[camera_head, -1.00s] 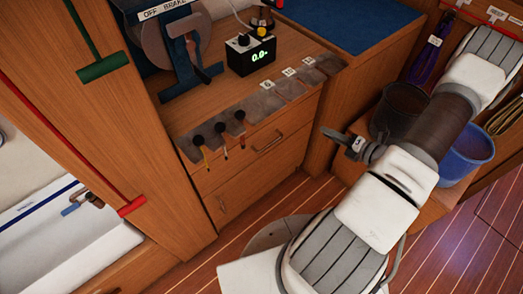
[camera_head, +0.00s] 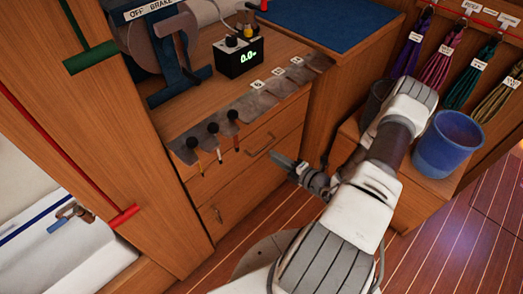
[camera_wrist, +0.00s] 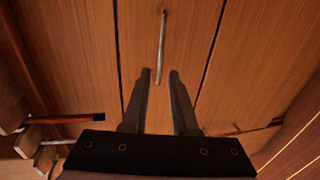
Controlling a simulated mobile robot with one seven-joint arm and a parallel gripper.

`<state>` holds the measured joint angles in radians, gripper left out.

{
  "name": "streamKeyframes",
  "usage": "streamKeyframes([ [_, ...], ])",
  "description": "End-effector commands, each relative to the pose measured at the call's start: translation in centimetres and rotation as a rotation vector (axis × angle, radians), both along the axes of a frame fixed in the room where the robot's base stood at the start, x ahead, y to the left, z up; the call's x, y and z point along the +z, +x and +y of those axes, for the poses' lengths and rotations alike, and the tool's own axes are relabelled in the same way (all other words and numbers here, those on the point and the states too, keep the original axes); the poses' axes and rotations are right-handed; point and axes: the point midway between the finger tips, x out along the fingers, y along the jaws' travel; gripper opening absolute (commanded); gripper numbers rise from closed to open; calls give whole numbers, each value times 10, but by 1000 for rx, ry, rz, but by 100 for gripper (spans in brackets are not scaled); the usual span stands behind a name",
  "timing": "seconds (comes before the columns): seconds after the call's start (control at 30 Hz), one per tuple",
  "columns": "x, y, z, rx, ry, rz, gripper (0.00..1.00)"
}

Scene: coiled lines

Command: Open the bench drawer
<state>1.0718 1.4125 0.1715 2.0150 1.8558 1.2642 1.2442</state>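The bench drawer (camera_head: 266,150) is a wooden front below the worktop edge, with a slim metal bar handle (camera_head: 261,146). It looks shut, flush with the bench. A second wooden front with a small handle (camera_head: 217,214) is below it. My gripper (camera_head: 278,161) is just right of and below the upper handle. The handle (camera_wrist: 161,47) there runs lengthwise beyond the fingertips, lined up with the gap. It looks untouched.
Several black-knobbed levers (camera_head: 213,130) hang from the worktop's front edge, left of the handle. A black display box (camera_head: 239,56) stands on top. Coiled lines (camera_head: 438,55) hang behind.

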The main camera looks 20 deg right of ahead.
Motion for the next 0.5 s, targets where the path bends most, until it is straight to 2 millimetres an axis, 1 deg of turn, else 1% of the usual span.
streamKeyframes([
  [0.03,-4,11,5,3,-1,-1,27],
  [0.2,-10,41,16,2,0,-1,27],
  [0.33,-14,58,21,2,-1,-1,27],
  [0.5,-15,68,24,-1,-1,0,27],
])
